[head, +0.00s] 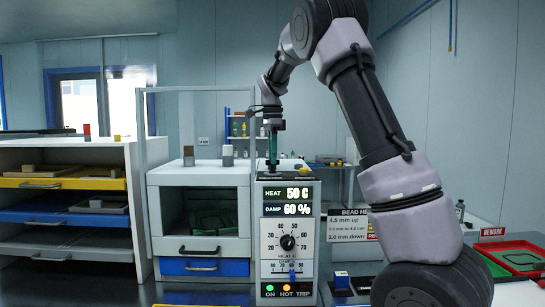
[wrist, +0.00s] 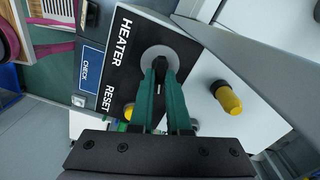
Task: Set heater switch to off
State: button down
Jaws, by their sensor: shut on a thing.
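The heater switch (wrist: 160,54) shows in the wrist view as a round grey collar on a black plate marked HEATER. My gripper (wrist: 161,75) has its two green fingers closed around the switch's lever, which they mostly hide. I cannot tell which way the lever is set. In the head view my gripper (head: 272,163) points down onto the top of the control panel (head: 306,254). The panel's front reads HEAT 50 C and DAMP 60 %.
In the wrist view a yellow-tipped knob (wrist: 228,98) stands to the right of the switch. A yellow button (wrist: 128,112) by RESET and a blue CHECK label (wrist: 90,67) are on the left. An oven-like cabinet (head: 201,175) adjoins the panel.

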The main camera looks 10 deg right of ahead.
jog(key=n, duration=1)
jog(key=shift+n, duration=2.3)
jog(key=c, duration=0.9)
grip_release()
